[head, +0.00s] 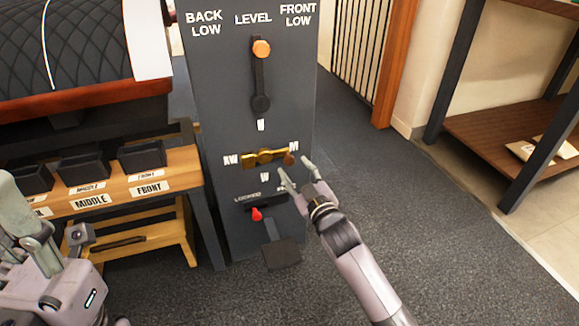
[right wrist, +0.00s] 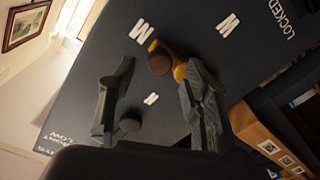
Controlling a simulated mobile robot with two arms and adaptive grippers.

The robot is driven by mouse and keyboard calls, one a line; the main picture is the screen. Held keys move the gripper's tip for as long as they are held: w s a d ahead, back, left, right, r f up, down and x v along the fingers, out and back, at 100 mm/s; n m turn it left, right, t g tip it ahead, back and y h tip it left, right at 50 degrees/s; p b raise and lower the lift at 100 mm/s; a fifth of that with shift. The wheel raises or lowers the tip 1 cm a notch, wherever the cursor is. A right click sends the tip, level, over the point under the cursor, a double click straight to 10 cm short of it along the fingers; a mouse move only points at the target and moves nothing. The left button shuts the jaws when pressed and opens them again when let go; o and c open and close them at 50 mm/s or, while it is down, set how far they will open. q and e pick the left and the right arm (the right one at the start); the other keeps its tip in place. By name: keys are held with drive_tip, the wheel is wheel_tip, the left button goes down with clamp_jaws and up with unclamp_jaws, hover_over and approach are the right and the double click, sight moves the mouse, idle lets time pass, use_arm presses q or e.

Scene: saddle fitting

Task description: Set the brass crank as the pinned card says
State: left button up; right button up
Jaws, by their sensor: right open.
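The brass crank (head: 262,156) is on the front of the dark grey post, its arm lying roughly level with its brown knob (head: 290,159) at the right, just under a label that reads M. Other labels sit above, left (XW) and below (W). My right gripper (head: 295,168) is open just in front of the knob. In the right wrist view the knob (right wrist: 160,63) shows between the open fingers; I see no clear contact. My left gripper (head: 45,235) is at the lower left, partly cut off; its opening is unclear. I cannot make out the pinned card.
Above the crank is a lever with an orange knob (head: 261,49) under BACK LOW, LEVEL and FRONT LOW. Below it are a red-tipped latch (head: 257,214) by LOCKED and a dark pedal (head: 281,254). A wooden bench (head: 180,182) with dark bins stands left.

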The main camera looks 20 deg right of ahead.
sight(291, 163)
drive_tip(key=shift+w+a+b, duration=0.15)
drive_tip(key=shift+w+b, duration=0.25)
drive_tip(key=shift+w, duration=0.9)
drive_tip(key=shift+w+a+b, duration=0.1)
drive_tip(key=shift+w+b, duration=0.3)
drive_tip(key=shift+w, duration=0.85)
drive_tip(key=shift+c, duration=0.3)
clamp_jaws()
